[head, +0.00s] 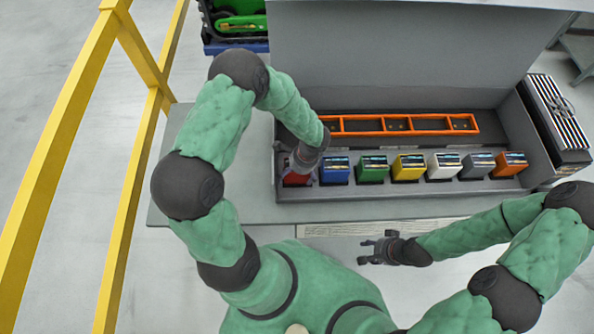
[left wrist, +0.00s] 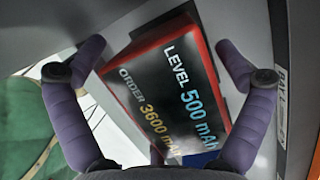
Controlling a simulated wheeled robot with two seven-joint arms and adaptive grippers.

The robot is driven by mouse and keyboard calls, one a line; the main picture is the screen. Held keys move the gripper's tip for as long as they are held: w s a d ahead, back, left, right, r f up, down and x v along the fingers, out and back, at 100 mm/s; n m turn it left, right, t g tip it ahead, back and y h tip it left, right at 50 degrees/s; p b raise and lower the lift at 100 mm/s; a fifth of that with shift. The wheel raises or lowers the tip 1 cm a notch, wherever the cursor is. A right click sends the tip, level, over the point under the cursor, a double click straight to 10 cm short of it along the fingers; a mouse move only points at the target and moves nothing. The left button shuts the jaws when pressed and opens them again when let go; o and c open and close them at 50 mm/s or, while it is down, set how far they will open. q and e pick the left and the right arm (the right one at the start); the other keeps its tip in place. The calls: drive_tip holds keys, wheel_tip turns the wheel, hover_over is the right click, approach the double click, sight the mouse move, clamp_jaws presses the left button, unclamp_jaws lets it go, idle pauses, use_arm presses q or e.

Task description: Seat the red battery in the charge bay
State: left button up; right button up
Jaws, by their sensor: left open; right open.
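The red battery (head: 295,180) stands at the left end of a row of coloured batteries and is partly hidden by my left gripper (head: 303,163). In the left wrist view, the red battery (left wrist: 165,90) shows its dark top label, "LEVEL 500 mAh, ORDER 3600 mAh". The fingers of my left gripper (left wrist: 162,76) are spread on either side of it, apart from it. An orange frame (head: 397,132) divided into compartments lies behind the row; I cannot tell which part is the charge bay. My right gripper (head: 377,250) is open and empty in front of the bench.
Blue (head: 334,170), green (head: 372,170), yellow (head: 408,168), white (head: 444,167), grey and orange batteries stand close to the right of the red one. A tall grey panel (head: 400,55) rises behind. A yellow railing (head: 60,130) stands at the left.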

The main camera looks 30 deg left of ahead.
use_arm(q)
drive_tip(key=shift+f, duration=0.15)
idle(0.3)
drive_tip(key=c, duration=1.6)
drive_tip(key=shift+o, duration=0.2)
